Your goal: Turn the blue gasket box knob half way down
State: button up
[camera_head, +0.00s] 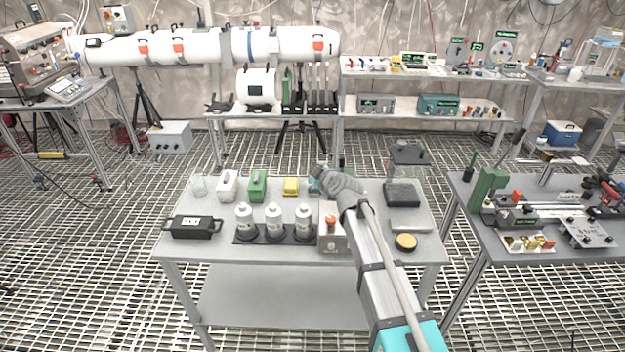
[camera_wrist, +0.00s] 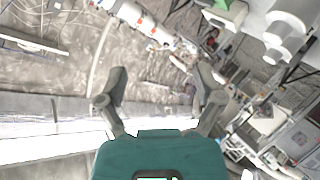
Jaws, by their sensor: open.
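My gripper (camera_head: 318,176) is over the back middle of the near table in the head view, partly hidden by my arm. The wrist view shows my gripper (camera_wrist: 160,86) with its two grey fingers spread apart and nothing between them. A blue box (camera_head: 563,134) with a tan top stands far right at the back, well away from my gripper. A teal box (camera_head: 438,105) sits on the lower back shelf. I cannot tell which is the gasket box, and no blue knob can be made out.
The near table (camera_head: 190,252) holds a black case (camera_head: 193,227), several white-topped cylinders, a grey box with a red knob (camera_head: 331,222), green (camera_head: 257,185) and yellow (camera_head: 291,187) containers, and a yellow disc (camera_head: 405,242). A tool-covered table (camera_head: 480,240) stands at right. The floor is open grating.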

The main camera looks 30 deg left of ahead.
jog(key=shift+s+a+r+m+t+y+b, duration=0.15)
jog(key=shift+m+t+y+b, duration=0.1)
jog(key=shift+m+t+b, duration=0.15)
jog(key=shift+s+r+m+t+y+b, duration=0.15)
jog(key=shift+m+t+y+b, duration=0.15)
jog(key=shift+t+b, duration=0.2)
